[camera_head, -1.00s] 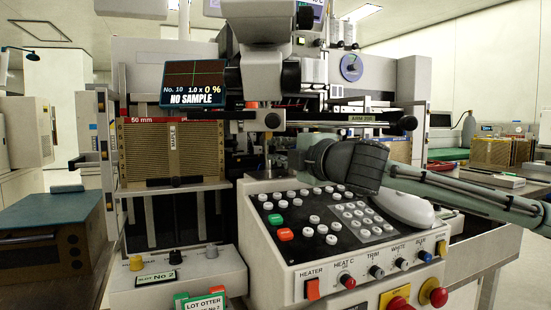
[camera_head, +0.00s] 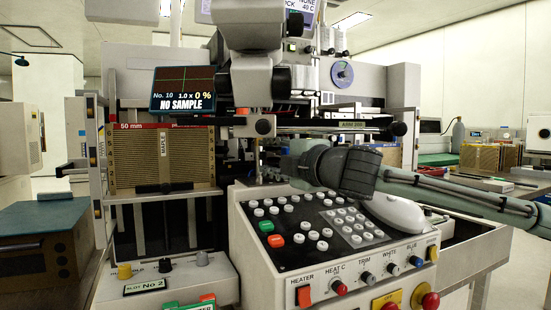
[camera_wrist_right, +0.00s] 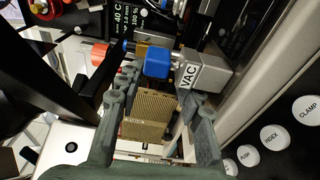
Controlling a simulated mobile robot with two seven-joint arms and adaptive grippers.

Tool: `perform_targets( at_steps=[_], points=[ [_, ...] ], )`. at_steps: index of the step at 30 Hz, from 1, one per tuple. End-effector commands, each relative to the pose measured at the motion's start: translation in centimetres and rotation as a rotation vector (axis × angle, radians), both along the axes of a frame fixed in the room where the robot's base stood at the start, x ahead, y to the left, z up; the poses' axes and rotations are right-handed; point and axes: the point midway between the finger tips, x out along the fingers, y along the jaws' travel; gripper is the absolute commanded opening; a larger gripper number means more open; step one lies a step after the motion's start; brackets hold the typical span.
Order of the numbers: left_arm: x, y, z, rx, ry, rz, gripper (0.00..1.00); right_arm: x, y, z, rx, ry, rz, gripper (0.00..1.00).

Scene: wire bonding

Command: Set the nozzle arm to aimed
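My right gripper (camera_wrist_right: 160,82) is open in the right wrist view, its two dark green-grey fingers apart. A blue-capped part (camera_wrist_right: 158,62) and a silver block marked VAC (camera_wrist_right: 204,74) show at and beyond the fingertips; I cannot tell whether the fingers touch them. In the head view my right arm comes in from the right over the keypad, and its fingers are mostly hidden against the machine (camera_head: 262,92). I cannot pick out the nozzle arm with certainty; its setting cannot be read. My left gripper is not in view.
The keypad console (camera_head: 325,225) stands just below my right arm, with a white mouse-shaped part (camera_head: 395,212) beside the keys. A ribbed brown magazine (camera_head: 165,160) stands at left. A screen (camera_head: 183,90) reads NO SAMPLE. A horizontal bar (camera_head: 330,127) crosses above my gripper.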

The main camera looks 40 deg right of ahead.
Motion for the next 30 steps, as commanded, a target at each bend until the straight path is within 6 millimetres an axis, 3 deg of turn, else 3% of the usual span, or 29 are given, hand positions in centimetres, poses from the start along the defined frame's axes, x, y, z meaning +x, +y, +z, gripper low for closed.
perform_targets(
  at_steps=[18,29,30],
  points=[
    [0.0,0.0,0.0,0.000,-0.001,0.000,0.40,-6.8,0.5,0.1,-0.004,-0.002,-0.002,0.36],
    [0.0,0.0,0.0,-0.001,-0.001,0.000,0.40,-7.3,0.6,0.0,0.000,0.001,-0.001,0.36],
    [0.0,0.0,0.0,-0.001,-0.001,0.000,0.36,-7.3,0.6,0.0,0.000,0.001,-0.001,0.36]
  ],
)
